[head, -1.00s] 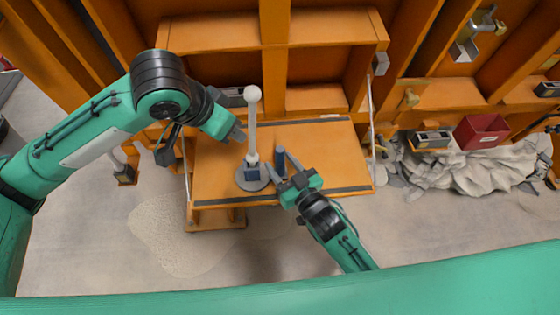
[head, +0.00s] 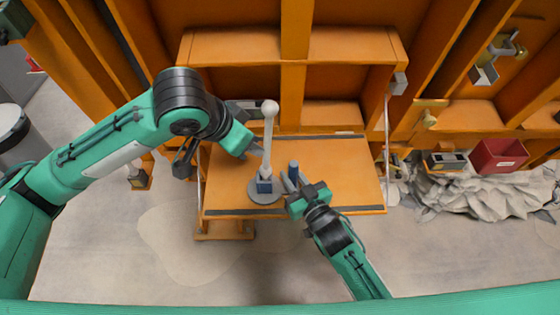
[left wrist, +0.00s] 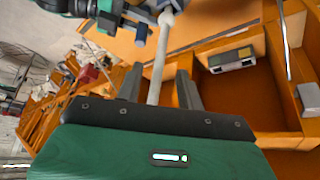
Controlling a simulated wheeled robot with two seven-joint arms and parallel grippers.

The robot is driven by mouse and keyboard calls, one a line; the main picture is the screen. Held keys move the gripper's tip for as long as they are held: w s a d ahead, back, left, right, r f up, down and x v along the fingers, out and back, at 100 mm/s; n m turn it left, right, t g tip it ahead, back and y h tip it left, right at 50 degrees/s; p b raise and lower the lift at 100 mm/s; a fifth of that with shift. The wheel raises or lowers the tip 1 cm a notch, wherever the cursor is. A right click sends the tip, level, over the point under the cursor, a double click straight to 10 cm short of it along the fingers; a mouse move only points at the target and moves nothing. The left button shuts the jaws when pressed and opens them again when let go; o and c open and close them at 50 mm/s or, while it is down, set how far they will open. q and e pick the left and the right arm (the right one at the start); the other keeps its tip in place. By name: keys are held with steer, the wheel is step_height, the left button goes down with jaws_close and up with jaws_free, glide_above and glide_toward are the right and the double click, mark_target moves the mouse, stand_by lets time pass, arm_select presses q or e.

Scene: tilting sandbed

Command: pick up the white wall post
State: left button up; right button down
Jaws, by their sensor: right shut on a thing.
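My left gripper (head: 254,150) is open and just left of the post. In the left wrist view the post (left wrist: 158,72) shows between the spread fingers (left wrist: 158,90); I cannot tell whether they touch it. My right gripper (head: 292,184) is shut on a short blue cylinder (head: 293,170) beside the base, which also shows in the left wrist view (left wrist: 140,34).
An orange frame with shelves stands behind the table. A thin rod (head: 387,135) runs down to the table's right side. Grey rubble (head: 465,190) and a red bin (head: 498,155) lie to the right. Sandy floor (head: 180,235) is open in front.

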arm_select(q)
steer(key=f+n+t+h, duration=0.1)
steer(key=t, duration=0.1)
steer(key=d+f+n+t+h, duration=0.1)
steer(key=t, duration=0.2)
steer(key=f+n+t, duration=0.1)
steer(key=f+t, duration=0.1)
steer(key=t, duration=0.1)
steer(key=shift+s+d+h, duration=0.2)
steer(key=shift+d+h, duration=0.2)
steer(key=shift+s+a+f+n+t, duration=0.2)
steer(key=shift+f+n+t, duration=0.1)
steer(key=shift+t, duration=0.1)
steer(key=n+t+y, duration=0.1)
steer(key=t+y, duration=0.1)
steer(key=t, duration=0.2)
glide_toward(266, 154)
steer(key=shift+x, duration=5.35)
